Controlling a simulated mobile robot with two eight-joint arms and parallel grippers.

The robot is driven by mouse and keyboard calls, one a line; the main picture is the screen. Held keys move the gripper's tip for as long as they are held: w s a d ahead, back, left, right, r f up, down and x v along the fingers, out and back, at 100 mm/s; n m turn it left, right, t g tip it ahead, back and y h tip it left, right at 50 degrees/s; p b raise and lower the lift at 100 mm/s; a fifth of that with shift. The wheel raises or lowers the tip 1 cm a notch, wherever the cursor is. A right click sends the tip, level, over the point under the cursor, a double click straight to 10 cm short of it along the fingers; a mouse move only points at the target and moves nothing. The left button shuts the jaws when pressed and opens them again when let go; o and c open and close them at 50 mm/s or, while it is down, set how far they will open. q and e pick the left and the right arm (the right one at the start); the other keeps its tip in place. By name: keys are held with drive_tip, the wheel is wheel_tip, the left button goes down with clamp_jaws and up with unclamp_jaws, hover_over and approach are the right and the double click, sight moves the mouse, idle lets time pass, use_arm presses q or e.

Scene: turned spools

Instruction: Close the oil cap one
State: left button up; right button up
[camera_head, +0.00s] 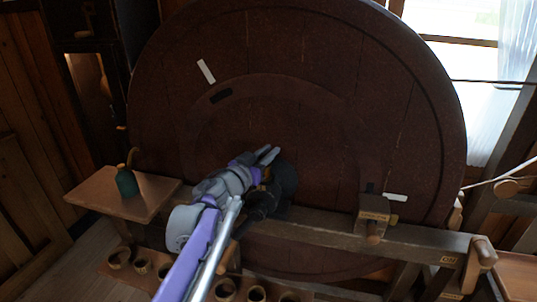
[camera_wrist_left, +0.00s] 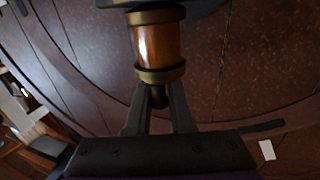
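An amber glass oil cup with brass rings (camera_wrist_left: 157,45) shows in the left wrist view, with a short dark cap-like stub (camera_wrist_left: 158,95) at the end towards my gripper. My left gripper (camera_wrist_left: 161,100) has its two fingers apart, one on each side of the stub. I cannot tell whether they touch it. In the head view my left gripper (camera_head: 268,155) is in front of the big wheel, just above a dark bearing (camera_head: 285,180). A small amber part shows beside that bearing, mostly hidden by my arm. My right gripper is not in view.
The large dark wheel (camera_head: 330,90) fills the back. A wooden beam (camera_head: 330,222) runs across in front of it, with a wooden block (camera_head: 373,208) on it. A green bottle (camera_head: 126,182) stands on a side board (camera_head: 90,191). Several round cups sit below.

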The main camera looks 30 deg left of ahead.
use_arm(q)
drive_tip(key=o, duration=0.4)
drive_tip(key=shift+o, duration=0.2)
drive_tip(key=s, duration=1)
drive_tip(key=shift+s+a+b, duration=0.25)
drive_tip(key=shift+s+b, duration=0.1)
drive_tip(key=shift+s, duration=0.05)
drive_tip(key=shift+r, duration=0.1)
drive_tip(key=s+d+f+n+g+y+p, duration=0.1)
drive_tip(key=s+d+f+n+g+y, duration=0.2)
drive_tip(key=f, duration=0.4)
drive_tip(key=s+d+f+n+g+y+p, duration=0.1)
drive_tip(key=s+f+g+y+p, duration=0.1)
drive_tip(key=s+f+g, duration=0.35)
drive_tip(key=s+d+f+m+g+h, duration=0.3)
drive_tip(key=s+d+f+g+h, duration=0.1)
drive_tip(key=s+d+f, duration=0.7)
wheel_tip(320, 180, down, 3)
drive_tip(key=shift+s+r+m+p, duration=0.15)
drive_tip(key=shift+s+m+p, duration=0.15)
